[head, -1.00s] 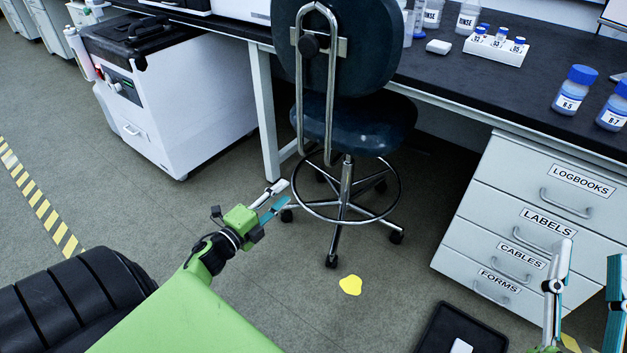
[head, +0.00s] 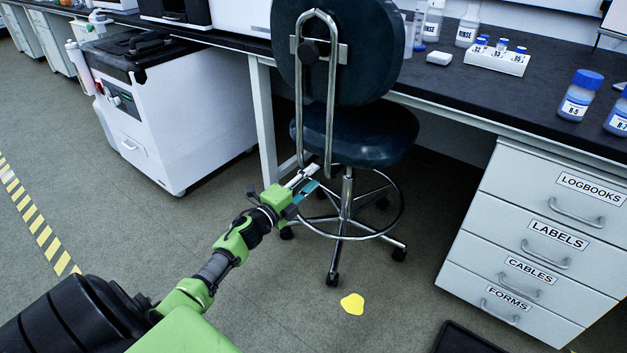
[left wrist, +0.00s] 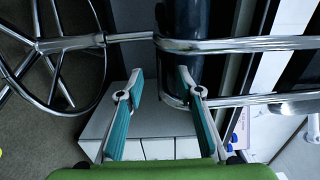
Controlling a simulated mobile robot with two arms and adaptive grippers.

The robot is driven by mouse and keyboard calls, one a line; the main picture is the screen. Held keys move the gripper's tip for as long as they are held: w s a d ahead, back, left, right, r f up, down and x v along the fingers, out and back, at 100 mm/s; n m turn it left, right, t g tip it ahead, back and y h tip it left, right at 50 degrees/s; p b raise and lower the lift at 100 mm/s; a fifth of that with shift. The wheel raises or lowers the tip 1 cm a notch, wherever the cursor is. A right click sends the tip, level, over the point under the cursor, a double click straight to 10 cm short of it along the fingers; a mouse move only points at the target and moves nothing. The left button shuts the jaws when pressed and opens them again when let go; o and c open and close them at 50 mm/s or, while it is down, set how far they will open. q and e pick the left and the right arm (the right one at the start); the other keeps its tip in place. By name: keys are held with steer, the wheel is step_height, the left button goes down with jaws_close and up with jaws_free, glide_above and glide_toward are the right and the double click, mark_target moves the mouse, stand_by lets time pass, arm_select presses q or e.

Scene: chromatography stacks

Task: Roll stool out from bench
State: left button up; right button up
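The stool (head: 365,135) stands at the bench, with a dark blue seat, backrest (head: 365,60) and a five-spoke chrome base with foot ring. A chrome loop (head: 332,100) hangs down the rear of the backrest. My left gripper (head: 308,179) is just below and left of the loop's lower end. In the left wrist view my left gripper (left wrist: 162,88) is open, fingers apart. The loop's lower bend (left wrist: 163,80) shows in front of the gap between the fingertips. I cannot tell whether they touch. My right gripper is out of view.
The black-topped bench (head: 450,95) has a leg left of the stool and a drawer unit (head: 520,245) right of it. A white wheeled machine (head: 165,115) stands at left. A yellow patch (head: 352,304) lies on the open floor. A black tray edge (head: 462,338) shows below.

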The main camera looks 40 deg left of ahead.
arm_select(q)
steer(key=shift+w+b, duration=0.45)
steer(key=shift+w, duration=1)
jaws_close()
